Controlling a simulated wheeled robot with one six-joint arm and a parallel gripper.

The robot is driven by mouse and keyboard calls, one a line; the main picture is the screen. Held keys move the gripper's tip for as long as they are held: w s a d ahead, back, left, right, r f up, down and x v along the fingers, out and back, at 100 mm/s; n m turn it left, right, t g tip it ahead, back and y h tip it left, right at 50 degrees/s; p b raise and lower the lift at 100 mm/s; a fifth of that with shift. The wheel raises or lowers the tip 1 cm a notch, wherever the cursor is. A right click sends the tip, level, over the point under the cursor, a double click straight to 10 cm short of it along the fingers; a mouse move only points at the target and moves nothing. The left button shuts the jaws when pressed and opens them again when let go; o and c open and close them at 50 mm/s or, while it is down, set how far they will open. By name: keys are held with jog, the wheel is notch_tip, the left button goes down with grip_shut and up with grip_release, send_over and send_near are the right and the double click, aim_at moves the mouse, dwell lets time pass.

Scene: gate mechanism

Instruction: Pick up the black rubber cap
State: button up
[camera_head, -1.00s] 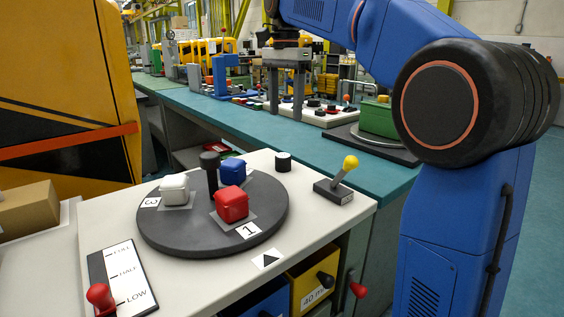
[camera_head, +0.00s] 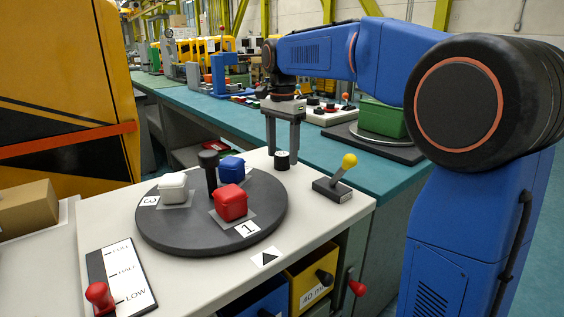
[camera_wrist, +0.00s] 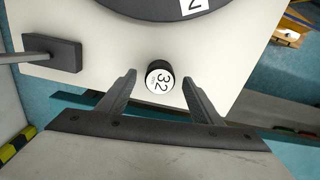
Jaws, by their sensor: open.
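The black rubber cap (camera_head: 282,160) stands on the white table behind the turntable, near the table's back edge. In the wrist view the cap (camera_wrist: 159,76) shows a white top marked 32. My gripper (camera_head: 283,153) is open and points down at the cap. In the wrist view my gripper (camera_wrist: 160,80) has one finger on each side of the cap, with clear gaps and no contact visible. The gripper's height over the table is hard to tell.
A dark turntable (camera_head: 180,238) holds white (camera_head: 173,187), blue (camera_head: 231,169) and red (camera_head: 230,202) blocks around a black post (camera_head: 210,172). A yellow-knobbed lever (camera_head: 335,180) stands right of the cap. A slider panel (camera_head: 122,278) with a red knob lies at the front left.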

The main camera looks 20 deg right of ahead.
jog(key=shift+f, duration=1)
jog(key=c, duration=1.1)
jog(key=shift+c, duration=0.2)
